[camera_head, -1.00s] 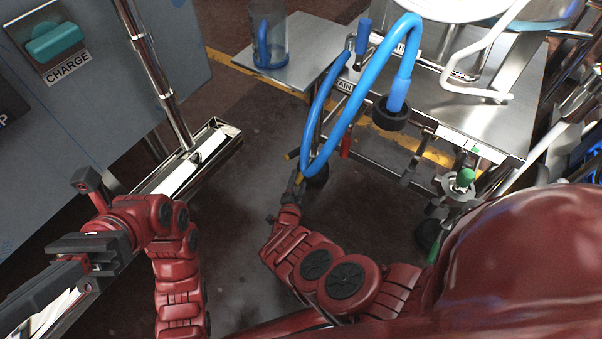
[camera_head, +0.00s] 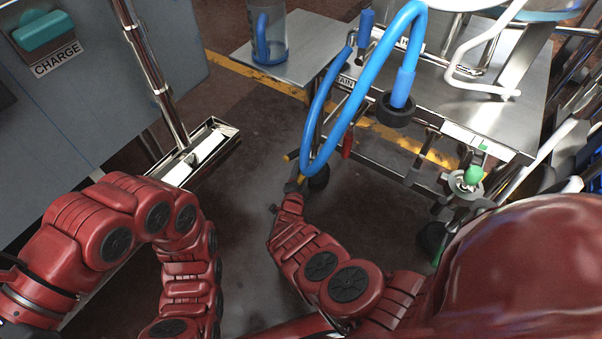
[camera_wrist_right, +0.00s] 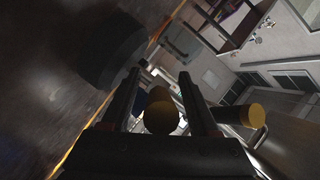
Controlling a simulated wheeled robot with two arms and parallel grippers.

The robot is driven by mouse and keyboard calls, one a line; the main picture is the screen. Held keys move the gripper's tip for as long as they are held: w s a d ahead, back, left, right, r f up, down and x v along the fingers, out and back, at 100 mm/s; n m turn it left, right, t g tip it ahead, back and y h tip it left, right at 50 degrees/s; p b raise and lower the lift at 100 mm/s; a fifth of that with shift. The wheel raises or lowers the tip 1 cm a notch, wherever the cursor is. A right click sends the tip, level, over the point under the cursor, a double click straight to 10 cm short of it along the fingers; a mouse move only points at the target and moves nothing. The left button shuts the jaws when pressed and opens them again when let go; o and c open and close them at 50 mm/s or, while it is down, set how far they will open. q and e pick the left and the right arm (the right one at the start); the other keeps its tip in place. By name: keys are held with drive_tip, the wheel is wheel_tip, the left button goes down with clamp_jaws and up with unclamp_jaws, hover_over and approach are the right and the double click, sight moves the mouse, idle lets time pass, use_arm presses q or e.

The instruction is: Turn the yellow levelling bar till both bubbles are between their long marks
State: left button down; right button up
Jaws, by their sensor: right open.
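The yellow bar's rounded end (camera_wrist_right: 161,112) shows between the two open fingers of my right gripper (camera_wrist_right: 162,100) in the right wrist view. I cannot tell whether the fingers touch it. A second yellow end (camera_wrist_right: 253,115) shows on a dark rod to the right. In the head view, my right gripper (camera_head: 294,187) is small and dark below the blue hose, beside a yellow tip (camera_head: 290,156). My left gripper is out of view.
The steel cart (camera_head: 490,115) carries a looping blue hose (camera_head: 350,110) with a black collar (camera_head: 396,108). A clear jar (camera_head: 266,38) stands on a side shelf (camera_head: 300,55). A grey cabinet (camera_head: 110,85) and a chrome post stand at left.

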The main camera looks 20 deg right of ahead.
clamp_jaws()
idle(1.3)
